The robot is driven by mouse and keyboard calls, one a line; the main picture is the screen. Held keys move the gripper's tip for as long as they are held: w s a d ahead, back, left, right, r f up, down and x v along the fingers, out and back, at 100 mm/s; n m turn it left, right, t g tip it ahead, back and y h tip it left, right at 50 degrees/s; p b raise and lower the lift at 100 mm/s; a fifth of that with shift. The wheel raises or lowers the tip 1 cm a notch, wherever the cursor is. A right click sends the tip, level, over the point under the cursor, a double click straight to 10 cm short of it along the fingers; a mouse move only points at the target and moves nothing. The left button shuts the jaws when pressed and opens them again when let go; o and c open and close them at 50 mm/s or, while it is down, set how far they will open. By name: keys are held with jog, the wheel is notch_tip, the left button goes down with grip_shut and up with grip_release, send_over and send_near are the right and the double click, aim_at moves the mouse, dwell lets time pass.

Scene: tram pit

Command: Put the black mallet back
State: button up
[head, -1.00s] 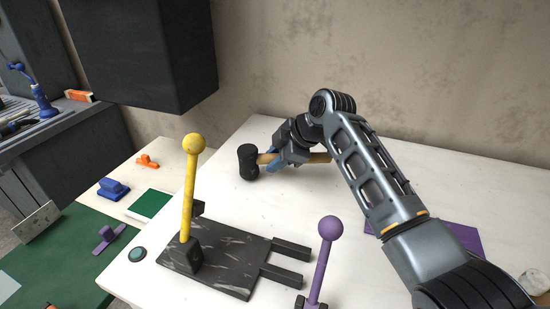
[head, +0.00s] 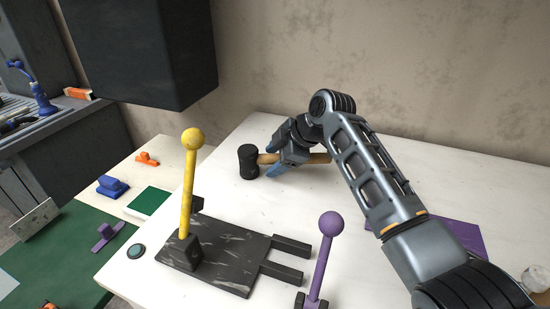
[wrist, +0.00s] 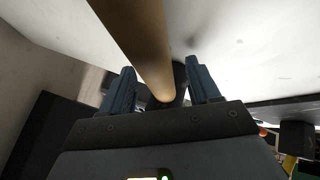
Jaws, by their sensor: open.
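The black mallet has a black head (head: 248,161) and a wooden handle (head: 318,158). It lies on the white table near the back wall, head to the left. My gripper (head: 274,173) is at the handle, close to the head. In the wrist view the handle (wrist: 140,45) runs between the two blue fingers (wrist: 162,85), with a gap on each side. The jaws are open. Part of the mallet is hidden behind my gripper in the head view.
A dark marbled block with two prongs (head: 222,252) and a yellow ball-topped lever (head: 188,190) stands in front. A purple lever (head: 325,255) is to its right. A purple mat (head: 455,238) lies partly behind my arm. A dark box (head: 140,50) hangs at upper left.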

jog(key=shift+d, duration=0.1)
jog(key=v, duration=0.7)
jog(key=shift+r+b, duration=0.3)
jog(key=shift+b, duration=0.1)
jog(key=shift+d, duration=0.15)
